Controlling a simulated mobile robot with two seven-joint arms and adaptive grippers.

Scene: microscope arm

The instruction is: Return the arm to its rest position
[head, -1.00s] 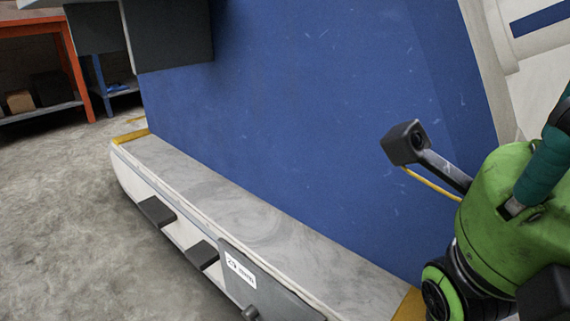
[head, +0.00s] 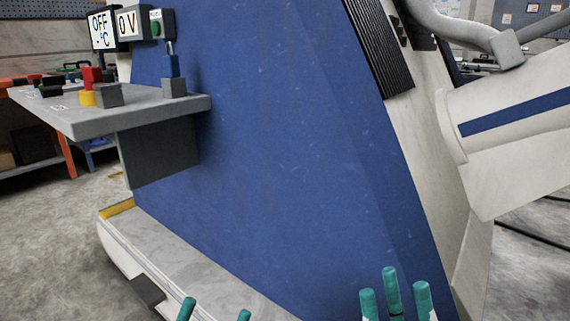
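A white arm-like part with a blue stripe (head: 520,120) reaches out to the right from the big blue-sided machine (head: 270,130). I cannot tell for sure that it is the task's arm; its right end is cut off by the frame. My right gripper (head: 395,300) shows as teal fingertips at the bottom, spread apart with nothing between them, in front of the blue panel. My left gripper (head: 214,315) shows only two separate teal fingertips at the bottom edge, with nothing seen between them. Both grippers appear well below the white part, and their palms are out of frame.
A pale base ledge (head: 185,255) runs along the floor. A grey hose (head: 450,25) is at top right.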

